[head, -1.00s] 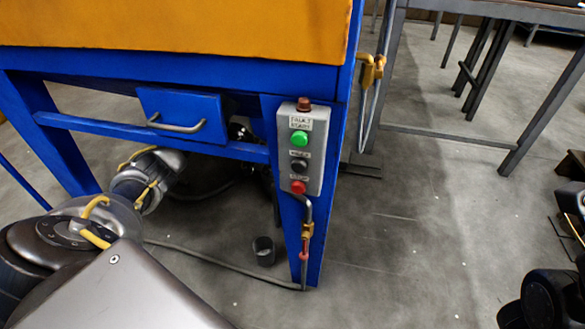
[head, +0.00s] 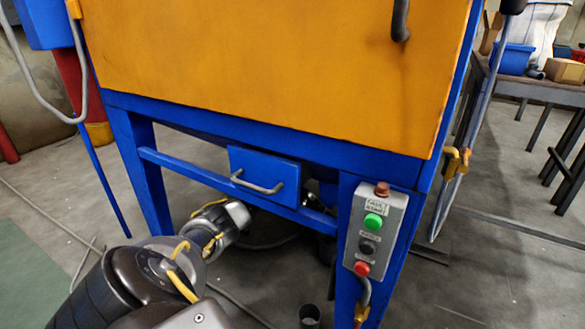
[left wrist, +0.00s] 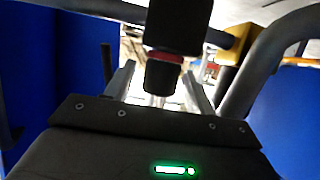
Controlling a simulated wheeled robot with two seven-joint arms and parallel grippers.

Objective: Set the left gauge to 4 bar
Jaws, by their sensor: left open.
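No gauge face can be made out in either view. In the head view my left arm reaches under the orange and blue blasting cabinet (head: 270,70), and its gripper is hidden behind the blue drawer (head: 264,176). In the left wrist view my left gripper (left wrist: 160,92) is open, its two pale fingers spread apart. A black cylindrical part like a knob (left wrist: 160,75), with a block above it, shows between the fingers. I cannot tell whether the fingers touch it. My right gripper is not in view.
A grey control box (head: 375,229) with green, black and red buttons is on the cabinet's front right leg. A dark pipe (left wrist: 265,65) and blue panels hem in the left gripper. A small cup (head: 309,315) stands on the floor. A table (head: 540,88) is at the right.

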